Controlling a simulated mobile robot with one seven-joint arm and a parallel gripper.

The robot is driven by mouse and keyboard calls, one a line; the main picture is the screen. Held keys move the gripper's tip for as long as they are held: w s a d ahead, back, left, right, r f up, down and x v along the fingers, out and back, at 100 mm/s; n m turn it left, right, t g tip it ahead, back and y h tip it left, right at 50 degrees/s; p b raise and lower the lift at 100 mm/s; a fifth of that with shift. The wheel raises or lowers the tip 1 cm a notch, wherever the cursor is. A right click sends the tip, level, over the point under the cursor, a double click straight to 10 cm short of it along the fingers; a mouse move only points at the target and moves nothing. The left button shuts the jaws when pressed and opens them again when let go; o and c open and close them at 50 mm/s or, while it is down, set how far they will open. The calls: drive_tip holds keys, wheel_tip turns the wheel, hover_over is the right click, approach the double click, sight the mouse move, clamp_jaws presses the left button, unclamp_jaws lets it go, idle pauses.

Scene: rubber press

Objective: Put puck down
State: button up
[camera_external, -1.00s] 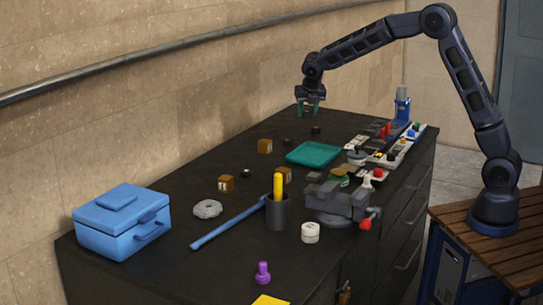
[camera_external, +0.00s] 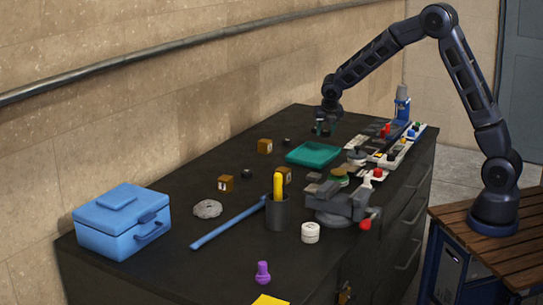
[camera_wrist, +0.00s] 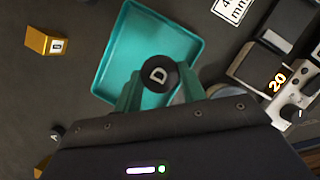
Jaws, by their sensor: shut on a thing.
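My gripper (camera_wrist: 158,88) is shut on a small black puck (camera_wrist: 158,77) marked with a white D. The puck sits between the teal fingers. In the wrist view it appears in front of the teal tray (camera_wrist: 125,40), whose visible floor is bare. In the external view my gripper (camera_external: 322,129) hangs just above and behind the far edge of the tray (camera_external: 302,155). The exact height of the puck over the tray or bench cannot be told.
Black pucks lie on the bench near brown blocks, one at the back (camera_external: 286,140) and one farther forward (camera_external: 246,174). A row of fixtures (camera_external: 392,150) stands right of the tray. A vise (camera_external: 335,203) and a cup (camera_external: 277,212) stand in front.

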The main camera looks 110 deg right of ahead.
sight(324, 156)
drive_tip(key=shift+f, duration=4.2)
drive_tip(key=o, duration=0.7)
drive_tip(key=shift+f, duration=0.1)
drive_tip(key=v, duration=1.2)
